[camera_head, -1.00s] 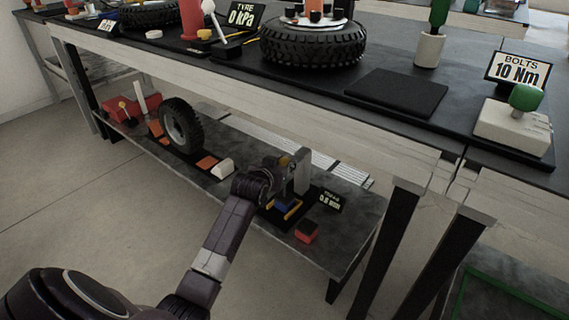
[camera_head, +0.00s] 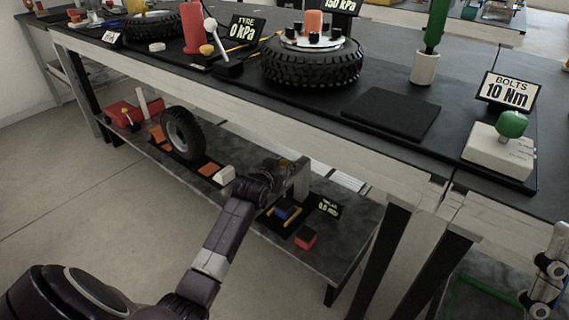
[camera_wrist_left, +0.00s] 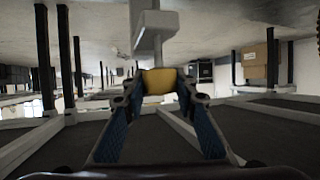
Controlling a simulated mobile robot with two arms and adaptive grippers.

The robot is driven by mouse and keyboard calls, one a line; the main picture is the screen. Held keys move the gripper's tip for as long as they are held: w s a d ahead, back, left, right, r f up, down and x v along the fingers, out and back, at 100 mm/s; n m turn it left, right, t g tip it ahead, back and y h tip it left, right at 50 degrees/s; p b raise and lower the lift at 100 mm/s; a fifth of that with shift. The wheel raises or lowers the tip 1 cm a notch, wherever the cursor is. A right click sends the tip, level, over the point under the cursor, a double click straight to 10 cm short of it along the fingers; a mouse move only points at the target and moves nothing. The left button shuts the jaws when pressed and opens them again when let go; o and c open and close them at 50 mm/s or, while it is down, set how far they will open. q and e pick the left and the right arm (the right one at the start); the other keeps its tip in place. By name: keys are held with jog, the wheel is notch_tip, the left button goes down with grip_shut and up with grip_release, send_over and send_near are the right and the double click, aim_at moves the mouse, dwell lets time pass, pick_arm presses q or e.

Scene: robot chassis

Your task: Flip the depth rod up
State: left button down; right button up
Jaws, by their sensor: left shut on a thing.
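My left gripper (camera_head: 280,170) reaches over the lower shelf beside an upright grey post (camera_head: 302,178). In the left wrist view its two blue-padded fingers (camera_wrist_left: 159,88) are closed on a small yellow piece, probably the end of the depth rod (camera_wrist_left: 159,80). A grey T-shaped part (camera_wrist_left: 152,20) hangs just beyond and above it in that view. The rest of the rod is hidden by the gripper.
Blue and yellow pieces (camera_head: 286,212) and a red-and-black block (camera_head: 306,238) lie near the post. A small tyre (camera_head: 183,133) and a white block (camera_head: 224,175) are to the left on the shelf. The bench top (camera_head: 330,120) overhangs the shelf.

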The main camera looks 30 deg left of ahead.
pick_arm(q)
jog(key=c, duration=1.5)
grip_release()
jog(key=shift+r, duration=0.3)
jog(key=shift+f, duration=0.1)
jog(key=shift+s, duration=0.1)
jog(key=v, duration=1.1)
jog(key=shift+s+d, duration=0.15)
jog(key=shift+s, duration=0.25)
